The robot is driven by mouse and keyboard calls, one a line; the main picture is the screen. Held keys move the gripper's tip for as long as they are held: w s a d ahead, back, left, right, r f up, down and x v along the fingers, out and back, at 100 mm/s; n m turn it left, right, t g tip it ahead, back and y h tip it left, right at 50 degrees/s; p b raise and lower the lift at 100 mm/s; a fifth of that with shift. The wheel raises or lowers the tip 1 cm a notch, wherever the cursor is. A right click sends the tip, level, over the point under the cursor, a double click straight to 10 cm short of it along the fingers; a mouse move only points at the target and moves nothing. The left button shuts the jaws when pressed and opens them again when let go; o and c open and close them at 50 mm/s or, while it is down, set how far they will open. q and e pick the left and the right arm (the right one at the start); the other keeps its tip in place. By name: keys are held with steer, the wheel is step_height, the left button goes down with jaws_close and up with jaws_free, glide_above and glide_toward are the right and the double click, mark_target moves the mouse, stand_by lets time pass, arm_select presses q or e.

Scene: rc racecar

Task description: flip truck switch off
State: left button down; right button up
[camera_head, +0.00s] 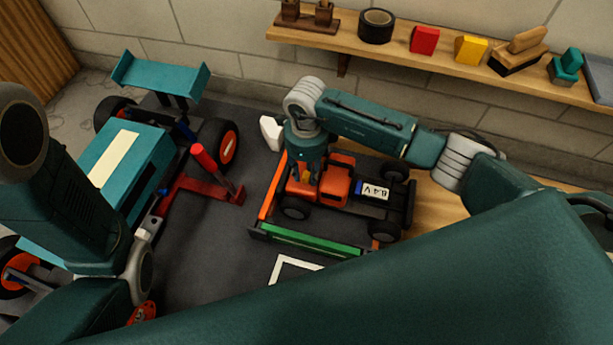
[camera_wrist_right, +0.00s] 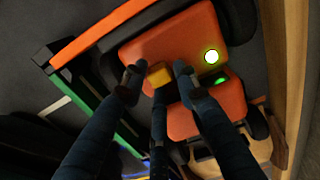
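The orange truck (camera_head: 341,178) with a black bed and a white "8.4 V" label sits on the dark mat. My right gripper (camera_head: 306,178) points down over the truck's orange hood, and the arm hides part of it. In the right wrist view, my right gripper's dark fingers (camera_wrist_right: 158,86) are spread apart over the orange body. A small yellow block (camera_wrist_right: 158,75), perhaps the switch, shows between the fingertips; I cannot tell whether they touch it. A round light (camera_wrist_right: 211,56) glows whitish green beside it. My left gripper is not in view.
An orange rail (camera_head: 270,190) and a green bar (camera_head: 310,241) border the truck. A teal car (camera_head: 125,165) with a rear wing and a red tool (camera_head: 203,158) stand to the left. A wooden shelf (camera_head: 390,50) with several small items runs along the wall.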

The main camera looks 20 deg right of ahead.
steer(key=shift+f, duration=0.25)
jaws_close()
steer(key=shift+w+a, duration=0.4)
steer(key=shift+a, duration=0.25)
steer(key=shift+w+a, duration=0.4)
steer(key=shift+a, duration=0.2)
jaws_free()
steer(key=shift+r, duration=0.1)
step_height(320, 180, up, 12)
